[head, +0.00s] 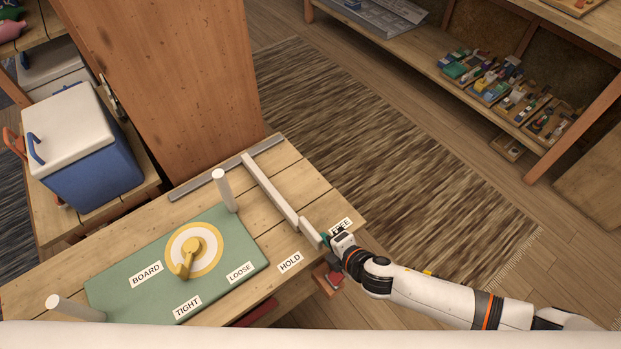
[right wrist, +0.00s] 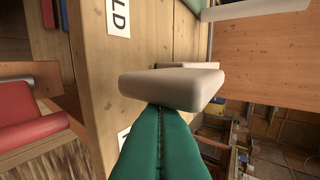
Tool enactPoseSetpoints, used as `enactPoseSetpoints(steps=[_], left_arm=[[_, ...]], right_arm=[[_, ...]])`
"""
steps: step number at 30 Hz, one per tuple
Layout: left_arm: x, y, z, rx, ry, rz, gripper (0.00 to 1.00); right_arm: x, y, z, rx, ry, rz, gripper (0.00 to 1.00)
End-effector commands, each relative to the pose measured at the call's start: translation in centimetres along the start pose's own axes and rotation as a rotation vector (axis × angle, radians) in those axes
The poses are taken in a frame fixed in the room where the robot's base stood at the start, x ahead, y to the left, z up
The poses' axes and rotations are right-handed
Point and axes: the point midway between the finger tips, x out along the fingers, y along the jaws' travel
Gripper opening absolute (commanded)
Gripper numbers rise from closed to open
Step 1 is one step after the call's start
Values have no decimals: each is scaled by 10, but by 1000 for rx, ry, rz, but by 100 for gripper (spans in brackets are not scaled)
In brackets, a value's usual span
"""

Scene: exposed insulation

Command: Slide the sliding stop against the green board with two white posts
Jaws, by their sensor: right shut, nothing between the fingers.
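The green board (head: 139,271) lies on the wooden bench, with one white post (head: 224,190) at its far right corner and another (head: 75,307) at its near left. A yellow lever (head: 188,256) on a round dial sits on it. The pale sliding stop (head: 270,190) lies right of the board, with a gap between. Its thick end block (head: 310,232) is between the HOLD and FREE labels. My right gripper (head: 327,239) is shut and empty at that block's right side. In the right wrist view its green fingers (right wrist: 164,112) meet the block (right wrist: 172,87); contact is unclear. My left gripper is out of view.
A grey rail (head: 214,175) runs along the bench's far edge. A tall wooden panel (head: 170,75) rises behind, with a blue cooler (head: 93,150) to its left. The bench between stop and board is clear.

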Motion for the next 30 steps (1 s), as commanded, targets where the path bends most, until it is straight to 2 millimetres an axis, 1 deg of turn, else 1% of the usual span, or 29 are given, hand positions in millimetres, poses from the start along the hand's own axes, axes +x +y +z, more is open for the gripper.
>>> enactPoseSetpoints(steps=[5,8,30], left_arm=[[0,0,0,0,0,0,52],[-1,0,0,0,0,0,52],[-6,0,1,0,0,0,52]], right_arm=[[0,0,2,1,-3,0,0],[0,0,6,1,-4,0,0],[0,0,58,2,-4,0,0]])
